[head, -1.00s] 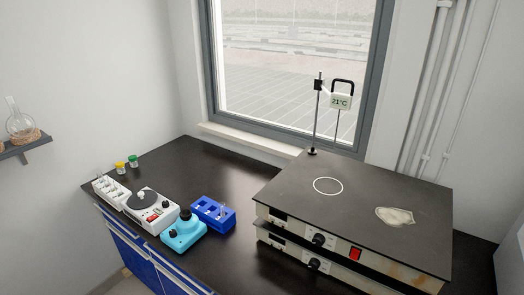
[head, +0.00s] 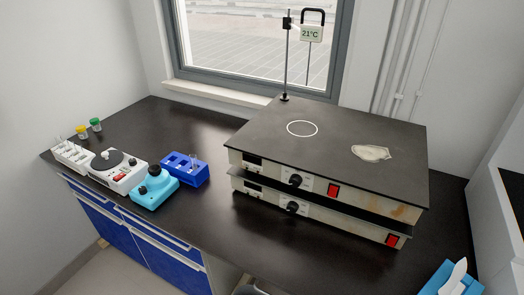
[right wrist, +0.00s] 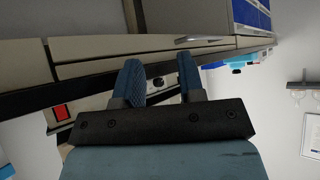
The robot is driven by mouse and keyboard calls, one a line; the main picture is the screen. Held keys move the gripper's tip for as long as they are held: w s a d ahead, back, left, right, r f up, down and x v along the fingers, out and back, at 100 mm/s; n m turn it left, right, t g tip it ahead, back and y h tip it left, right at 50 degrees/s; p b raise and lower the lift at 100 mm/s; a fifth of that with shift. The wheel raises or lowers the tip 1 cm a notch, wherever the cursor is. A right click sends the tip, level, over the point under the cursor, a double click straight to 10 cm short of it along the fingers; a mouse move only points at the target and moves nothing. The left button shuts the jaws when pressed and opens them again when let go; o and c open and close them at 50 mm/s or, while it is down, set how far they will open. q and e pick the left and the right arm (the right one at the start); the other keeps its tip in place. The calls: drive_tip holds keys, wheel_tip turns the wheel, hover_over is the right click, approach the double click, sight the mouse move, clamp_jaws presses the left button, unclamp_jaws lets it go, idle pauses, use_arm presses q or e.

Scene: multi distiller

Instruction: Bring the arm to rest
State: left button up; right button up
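My right gripper (right wrist: 159,76) shows in the right wrist view. Its two blue-grey fingers stand apart with nothing held between them. Behind the fingers, the front of the bench and part of the equipment with a red switch (right wrist: 62,112) show, turned upside down. Neither gripper shows in the head view, and my left gripper is in no view.
A two-level hotplate (head: 395,185) stands on the black bench (head: 160,118). A white device (head: 118,172), a cyan device (head: 153,188) and a blue rack (head: 185,172) stand left. A blue box (head: 440,280) is bottom right.

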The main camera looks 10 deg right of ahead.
wheel_tip(320, 180, up, 9)
drive_tip(key=t+p, duration=0.1)
drive_tip(key=p, duration=1.1)
drive_tip(key=shift+s+a+f+t+p, duration=0.15)
drive_tip(key=shift+s+a+t+p, duration=0.05)
drive_tip(key=shift+t+p, duration=0.15)
